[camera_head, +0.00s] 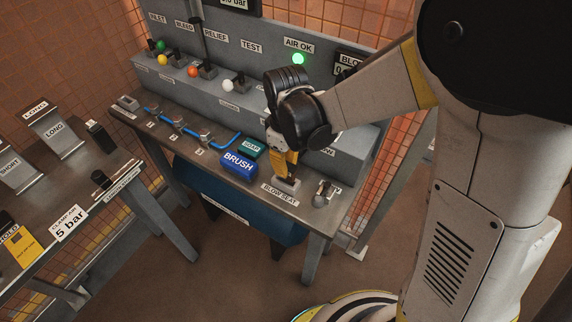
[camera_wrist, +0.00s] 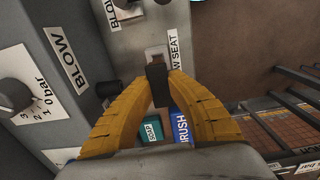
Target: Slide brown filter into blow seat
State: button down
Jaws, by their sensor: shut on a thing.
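My gripper (camera_head: 288,168) points down over the right part of the bench, its yellow fingers closed. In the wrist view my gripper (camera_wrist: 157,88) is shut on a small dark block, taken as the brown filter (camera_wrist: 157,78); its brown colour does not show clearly. The blow seat (camera_head: 290,184) is a small pale metal piece beside the BLOW SEAT label. In the wrist view the blow seat (camera_wrist: 154,53) shows just beyond the filter's end. The filter is at or just above the seat; I cannot tell whether it is inside. In the head view the fingers mostly hide it.
The blue BRUSH block (camera_head: 239,163) and teal SOAP block (camera_head: 251,148) lie left of my gripper. A knob-like fitting (camera_head: 322,190) stands to the right, near the bench end. The grey panel (camera_head: 245,92) with coloured knobs rises behind. Another table (camera_head: 60,185) is at left.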

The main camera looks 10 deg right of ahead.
jog(key=shift+f+b, duration=1.65)
jog(key=shift+f, duration=0.4)
jog(key=c, duration=1.4)
grip_release()
notch_tip(320, 180, up, 12)
jog(key=shift+r, duration=0.1)
jog(key=s+d+r+m+t, duration=0.1)
jog(key=s+d+m+t, duration=0.1)
jog(key=s+d+m, duration=0.1)
jog(key=s+d+r+m+t, duration=0.1)
jog(key=s+d+m+t, duration=0.1)
jog(key=s+d+m, duration=0.2)
jog(key=s+d+r+m+t, duration=0.2)
jog(key=s+d+m+t, duration=0.1)
jog(key=d, duration=0.3)
jog(key=shift+s+d, duration=0.25)
jog(key=shift+s, duration=0.15)
